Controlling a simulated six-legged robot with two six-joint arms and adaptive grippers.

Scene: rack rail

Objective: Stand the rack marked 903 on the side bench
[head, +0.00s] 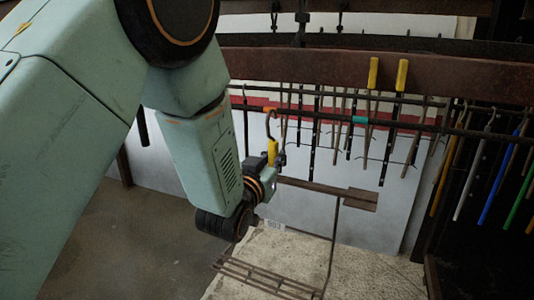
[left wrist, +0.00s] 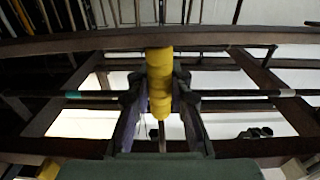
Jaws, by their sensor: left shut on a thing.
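My left gripper (head: 273,165) is shut on the yellow grip (head: 272,149) of a rack. In the left wrist view the yellow grip (left wrist: 160,75) sits upright between the two fingers of my left gripper (left wrist: 160,110). A dark hook (head: 269,122) rises above the grip to the dark rail (head: 315,117); I cannot tell whether it bears on the rail. The rack's brown bars (head: 333,240) and lower slats (head: 265,279) show below. A small white tag (head: 273,225) seems to read 903. A pale, rough surface (head: 375,262), possibly the side bench, lies beneath. My right gripper is out of view.
Several racks with thin bars hang behind, two with yellow grips (head: 401,75). Coloured rods (head: 495,180) hang at the right. A rusty beam (head: 310,66) crosses above the rail, which bears a teal mark (head: 359,119). Grey floor (head: 130,235) is open at lower left.

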